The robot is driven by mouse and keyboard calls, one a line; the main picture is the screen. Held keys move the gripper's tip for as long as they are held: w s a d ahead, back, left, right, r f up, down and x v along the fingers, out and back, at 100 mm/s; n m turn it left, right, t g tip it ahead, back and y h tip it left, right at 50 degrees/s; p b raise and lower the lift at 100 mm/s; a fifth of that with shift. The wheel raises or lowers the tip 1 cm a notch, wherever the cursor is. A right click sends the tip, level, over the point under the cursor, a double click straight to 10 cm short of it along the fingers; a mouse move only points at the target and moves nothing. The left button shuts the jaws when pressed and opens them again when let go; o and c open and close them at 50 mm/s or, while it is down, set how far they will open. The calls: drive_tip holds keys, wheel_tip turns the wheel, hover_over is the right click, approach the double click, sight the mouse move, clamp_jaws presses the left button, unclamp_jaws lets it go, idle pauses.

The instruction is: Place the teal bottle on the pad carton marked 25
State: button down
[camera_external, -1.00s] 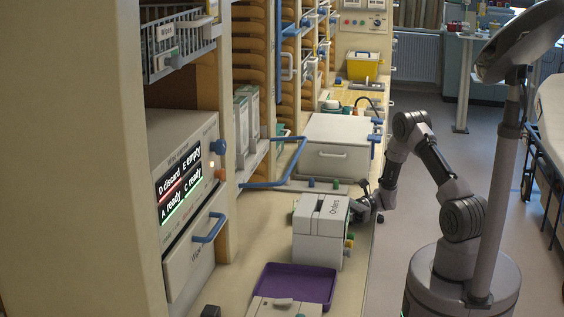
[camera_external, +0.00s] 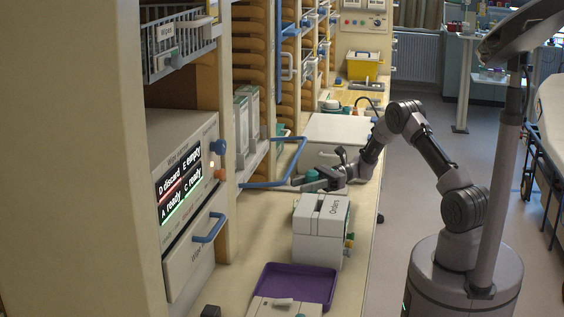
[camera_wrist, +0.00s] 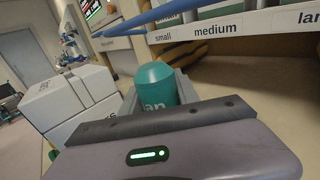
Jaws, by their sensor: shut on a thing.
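The teal bottle (camera_wrist: 157,82) stands between the grey fingers of my gripper (camera_wrist: 158,98) in the wrist view, with part of a pale label showing. Its lower part is hidden by the gripper body. In the external view my gripper (camera_external: 311,183) is shut on the small teal bottle (camera_external: 312,175), held above the counter behind the Orders box. White and green cartons (camera_external: 242,118) stand on the left shelf in the external view. No number 25 can be read on any carton.
The white Orders box (camera_external: 321,218) stands close in front of my gripper. A large white box (camera_external: 335,135) is behind it. A blue rail (camera_external: 275,184) juts out at left. A purple tray (camera_external: 300,283) lies nearer. Wrist-view shelf labels (camera_wrist: 210,30) read small and medium.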

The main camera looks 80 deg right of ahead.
drive_tip(key=w, duration=0.2)
drive_tip(key=w+d, duration=0.1)
drive_tip(key=shift+d+f+b, duration=0.1)
drive_tip(key=shift+f+b, duration=0.2)
wheel_tip(320, 180, down, 4)
drive_tip(key=shift+w+r+b, duration=0.1)
drive_tip(key=shift+r+b, duration=0.15)
drive_tip(key=shift+b, duration=0.7)
drive_tip(key=shift+r, duration=0.2)
drive_tip(key=c, duration=0.9)
unclamp_jaws()
drive_tip(key=shift+f, duration=0.15)
drive_tip(key=p+v, duration=0.3)
drive_tip(key=v, duration=0.9)
drive_tip(key=shift+d+r, duration=0.1)
drive_tip(key=shift+r, duration=0.1)
